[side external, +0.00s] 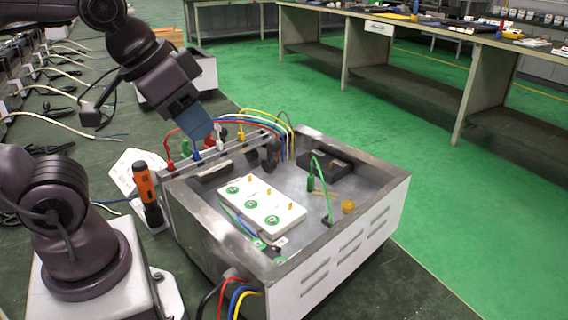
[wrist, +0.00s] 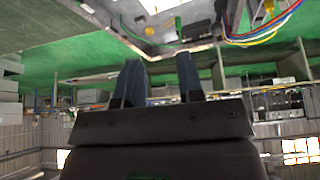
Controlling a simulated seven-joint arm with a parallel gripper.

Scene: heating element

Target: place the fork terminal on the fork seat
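My gripper (side external: 203,136) hangs over the left rim of the open metal box, above the row of coloured plugs. In the wrist view its two blue fingers (wrist: 160,82) are apart with nothing between them. A white block (side external: 262,207) with green round marks and brass posts lies inside the box. Blue and green leads with small metal ends (side external: 278,243) lie at the block's near edge. A green lead (side external: 322,180) stands at the right in the box. Which part is the fork terminal and which the fork seat, I cannot tell for sure.
The metal box (side external: 385,185) has raised walls. Red (side external: 170,163), blue (side external: 196,155) and yellow (side external: 241,136) plugs with arching wires stand along its rear rim. An orange-handled screwdriver (side external: 147,190) stands left of the box. Black blocks and a yellow knob (side external: 348,206) are inside.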

